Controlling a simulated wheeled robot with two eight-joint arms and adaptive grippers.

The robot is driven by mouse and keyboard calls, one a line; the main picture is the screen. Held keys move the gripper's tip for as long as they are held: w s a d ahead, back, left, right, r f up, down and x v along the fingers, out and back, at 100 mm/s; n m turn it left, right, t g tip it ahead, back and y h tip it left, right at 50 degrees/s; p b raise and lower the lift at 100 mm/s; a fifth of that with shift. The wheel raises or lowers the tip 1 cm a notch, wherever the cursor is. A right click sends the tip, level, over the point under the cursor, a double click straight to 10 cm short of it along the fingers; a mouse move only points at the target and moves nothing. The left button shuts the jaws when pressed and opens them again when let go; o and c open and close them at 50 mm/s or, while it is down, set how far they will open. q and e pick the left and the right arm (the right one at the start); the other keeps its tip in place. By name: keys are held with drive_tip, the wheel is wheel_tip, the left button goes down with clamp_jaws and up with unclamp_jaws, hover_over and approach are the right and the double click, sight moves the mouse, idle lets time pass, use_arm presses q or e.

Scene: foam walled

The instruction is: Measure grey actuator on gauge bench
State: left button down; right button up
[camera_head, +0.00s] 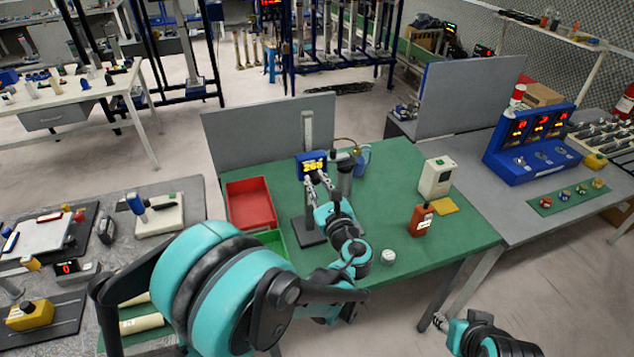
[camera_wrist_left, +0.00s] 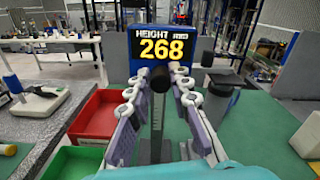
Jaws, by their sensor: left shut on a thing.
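The height gauge stands on the green bench (camera_head: 465,237), its dark base (camera_head: 306,230) below and a pale column (camera_head: 307,130) behind. My left gripper (camera_head: 318,180) is right in front of the display. In the left wrist view its fingertips (camera_wrist_left: 161,76) close around a slim dark thing (camera_wrist_left: 160,84). I cannot tell whether this is the grey actuator or part of the gauge. A dark grey cylinder (camera_wrist_left: 215,97) stands just right of the fingers. My right gripper (camera_head: 441,321) is low at the right, small and unclear.
A red tray (camera_head: 250,204) and a green tray (camera_head: 272,240) lie left of the gauge. A blue mug (camera_head: 363,158), a white box (camera_head: 437,177), a brown bottle (camera_head: 421,219) and a small white cap (camera_head: 388,256) stand to the right. A grey panel (camera_head: 250,128) rises behind.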

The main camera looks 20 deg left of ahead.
use_arm(q)
drive_tip(key=shift+f+b, duration=0.3)
drive_tip(key=shift+b, duration=0.15)
drive_tip(key=c, duration=1.4)
unclamp_jaws()
drive_tip(key=shift+o, duration=0.2)
drive_tip(key=v, duration=1.2)
